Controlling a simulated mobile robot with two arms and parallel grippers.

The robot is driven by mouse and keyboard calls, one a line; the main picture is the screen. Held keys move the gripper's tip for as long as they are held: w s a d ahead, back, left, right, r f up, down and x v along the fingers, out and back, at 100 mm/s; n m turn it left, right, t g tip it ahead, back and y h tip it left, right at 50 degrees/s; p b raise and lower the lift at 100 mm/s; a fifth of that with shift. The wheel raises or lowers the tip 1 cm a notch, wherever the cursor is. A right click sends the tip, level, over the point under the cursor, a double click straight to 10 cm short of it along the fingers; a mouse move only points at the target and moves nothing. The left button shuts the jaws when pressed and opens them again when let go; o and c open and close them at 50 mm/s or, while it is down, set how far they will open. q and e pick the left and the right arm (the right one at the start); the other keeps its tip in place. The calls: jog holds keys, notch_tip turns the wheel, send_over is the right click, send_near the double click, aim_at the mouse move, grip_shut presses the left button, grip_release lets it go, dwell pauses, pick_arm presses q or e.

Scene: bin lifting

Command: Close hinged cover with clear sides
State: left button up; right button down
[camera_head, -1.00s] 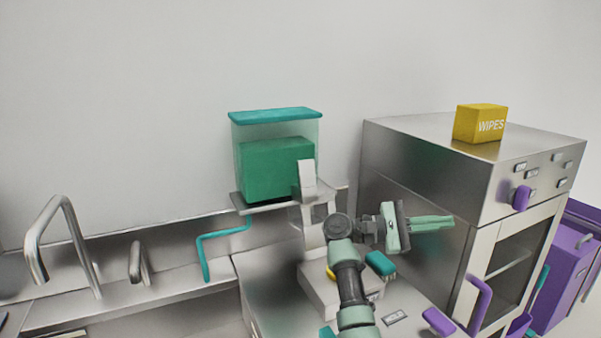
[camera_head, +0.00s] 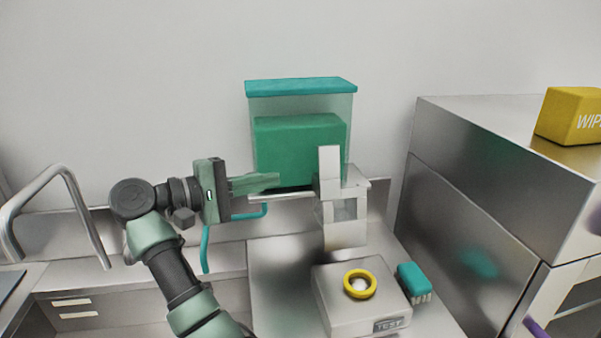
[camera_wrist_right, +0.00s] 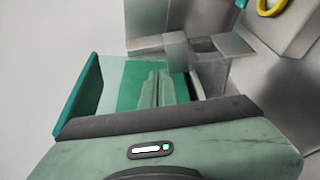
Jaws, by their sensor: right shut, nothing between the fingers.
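A box-shaped cover with clear sides and a teal panel along its top (camera_head: 300,87) stands upright at the back, with a solid green block (camera_head: 298,150) showing through its clear side. Its hinge is not clearly visible. My right gripper (camera_head: 279,180) is shut and empty, its fingers pointing right in front of the lower left of the cover. In the right wrist view, the closed fingers (camera_wrist_right: 160,78) overlap the green block, and the teal panel (camera_wrist_right: 78,100) is at the left. I cannot tell whether the fingertips touch the cover. My left gripper is not in view.
A pale grey bracket (camera_head: 330,175) stands beside the cover's lower right. Before it is a box marked TEST (camera_head: 340,305) with a yellow ring (camera_head: 360,284); a teal brush (camera_head: 412,280) lies beside it. A steel cabinet (camera_head: 490,210) blocks the right. A tap (camera_head: 70,180) is at left.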

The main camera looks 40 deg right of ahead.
aim_at(319, 177)
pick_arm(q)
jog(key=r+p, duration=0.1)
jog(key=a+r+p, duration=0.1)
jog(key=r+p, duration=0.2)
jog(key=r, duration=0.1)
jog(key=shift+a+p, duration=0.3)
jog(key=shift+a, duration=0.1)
pick_arm(e)
jog(key=s+d, duration=0.1)
jog(key=d, duration=0.8)
jog(key=shift+s+f, duration=0.35)
jog(key=shift+f, duration=0.05)
jog(key=s+m+b, duration=0.1)
jog(key=b, duration=0.4)
jog(key=a+m+b, duration=0.1)
jog(key=b, duration=0.5)
jog(key=shift+s+a+f+h+b, duration=0.1)
jog(key=shift+s+f+h+b, duration=0.2)
jog(key=shift+s+f+h, duration=0.1)
jog(key=shift+s+a+r+m+b, duration=0.1)
jog(key=shift+s+r+m+b, duration=0.1)
jog(key=shift+s+m+b, duration=0.25)
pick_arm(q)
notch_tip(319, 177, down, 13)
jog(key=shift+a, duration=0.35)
pick_arm(e)
jog(key=shift+w+r, duration=0.1)
jog(key=shift+r, duration=0.1)
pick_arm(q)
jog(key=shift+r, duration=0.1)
